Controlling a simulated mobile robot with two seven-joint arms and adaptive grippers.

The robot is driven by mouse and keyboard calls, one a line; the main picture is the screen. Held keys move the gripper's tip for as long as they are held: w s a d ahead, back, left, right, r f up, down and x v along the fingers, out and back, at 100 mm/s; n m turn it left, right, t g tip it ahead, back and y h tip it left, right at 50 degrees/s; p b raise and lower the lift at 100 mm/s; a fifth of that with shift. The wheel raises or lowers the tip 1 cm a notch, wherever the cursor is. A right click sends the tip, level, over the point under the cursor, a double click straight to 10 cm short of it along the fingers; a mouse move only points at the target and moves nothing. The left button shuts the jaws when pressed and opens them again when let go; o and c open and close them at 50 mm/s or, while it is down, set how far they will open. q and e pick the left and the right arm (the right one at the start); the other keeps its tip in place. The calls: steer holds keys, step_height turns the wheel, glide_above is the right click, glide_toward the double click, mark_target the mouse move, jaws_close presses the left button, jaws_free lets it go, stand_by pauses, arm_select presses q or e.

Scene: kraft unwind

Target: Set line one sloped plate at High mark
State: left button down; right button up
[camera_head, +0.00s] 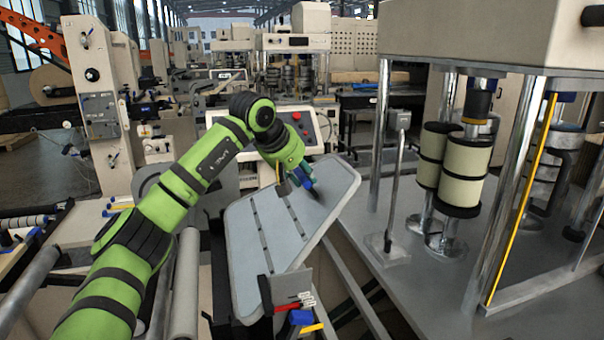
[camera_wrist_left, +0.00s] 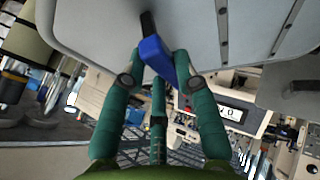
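A large light-grey sloped plate (camera_head: 258,262) with rounded corners and rows of dark slots stands tilted in the middle of the head view. Its edge fills the top of the left wrist view (camera_wrist_left: 90,30). A blue handle on a dark stem (camera_wrist_left: 155,52) projects from the plate and shows small in the head view, at the plate's upper right. My left gripper (camera_head: 303,182) is at this handle, with its green fingers on both sides of it in the left wrist view (camera_wrist_left: 157,68). Whether they press on it is unclear. I cannot make out a High mark. My right gripper is out of view.
A press with steel columns (camera_head: 490,190) and cream rolls (camera_head: 467,170) stands at right. Red, blue and yellow pieces (camera_head: 303,315) sit by the plate's lower end. Metal rollers (camera_head: 185,285) lie left of it. A control box with red buttons (camera_head: 300,125) stands behind.

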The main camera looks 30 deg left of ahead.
arm_select(q)
steer(key=shift+s+a+r+b, duration=0.15)
steer(key=shift+s+a+b, duration=0.1)
steer(key=shift+a+b, duration=0.1)
steer(key=shift+s+a+r+t+h+b, duration=0.3)
steer(key=shift+s+a+r+t+b, duration=0.15)
steer(key=shift+s+r, duration=0.2)
steer(key=shift+s+a+r, duration=0.15)
steer(key=shift+a+r, duration=0.05)
steer(key=shift+r, duration=0.1)
steer(key=c, duration=0.9)
jaws_free()
steer(key=shift+d, duration=0.1)
steer(key=shift+c, duration=0.2)
steer(key=v, duration=1.2)
steer(key=shift+f, duration=0.15)
